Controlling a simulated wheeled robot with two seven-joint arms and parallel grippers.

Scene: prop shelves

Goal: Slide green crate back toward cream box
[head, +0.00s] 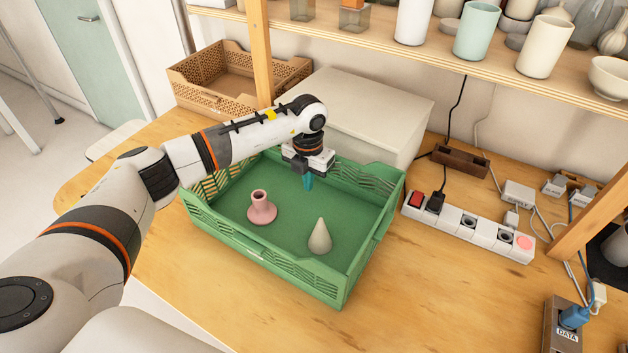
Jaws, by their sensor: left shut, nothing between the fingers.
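The green crate (265,262) stands on the wooden table, with a pink candle holder (261,208) and a pale grey-beige cone (320,238) inside. The cream box (385,110) stands behind it, close to the crate's back wall; my arm hides part of the space between them. My left gripper (307,183) is shut and points down over the back part of the crate, near its back wall. I cannot tell whether its fingertips touch the crate. My right gripper is not in view.
A tan perforated basket (235,88) stands at the back left. A white power strip (468,227) lies right of the crate, with cables and plugs beyond. A shelf of cups and vases (540,45) overhangs the back. The table in front of the crate is clear.

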